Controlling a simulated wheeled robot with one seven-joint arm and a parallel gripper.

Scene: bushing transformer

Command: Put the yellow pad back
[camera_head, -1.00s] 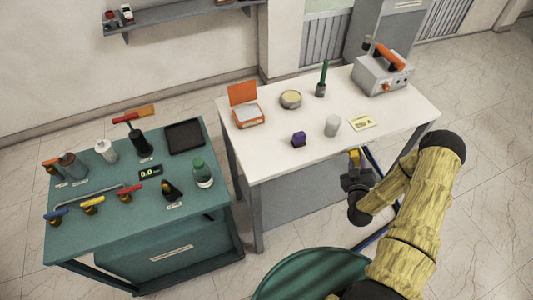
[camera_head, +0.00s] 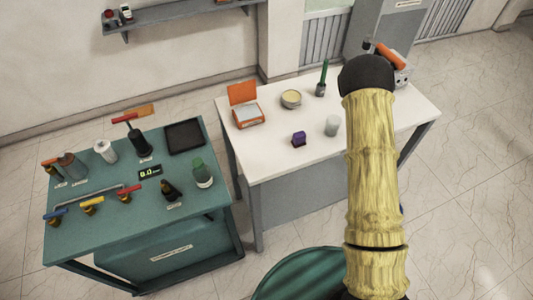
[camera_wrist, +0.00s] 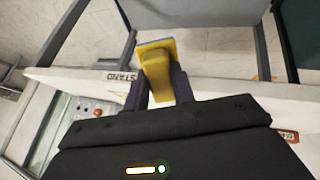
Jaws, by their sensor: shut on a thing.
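The yellow pad (camera_wrist: 157,56) shows in the wrist view between the two dark fingers of my gripper (camera_wrist: 158,86). The fingers are shut on its narrower lower part, and its wider flat end points away from me. In the head view, my arm hides my gripper and the pad. The pad's place cannot be made out with certainty in these frames.
The white table (camera_head: 265,160) holds an orange box (camera_head: 248,115), a round tin (camera_head: 291,99), a purple block (camera_head: 299,138) and a white cylinder (camera_head: 331,126). The green table (camera_head: 110,225) at left carries several tools. The wrist view shows a STAND label (camera_wrist: 122,76).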

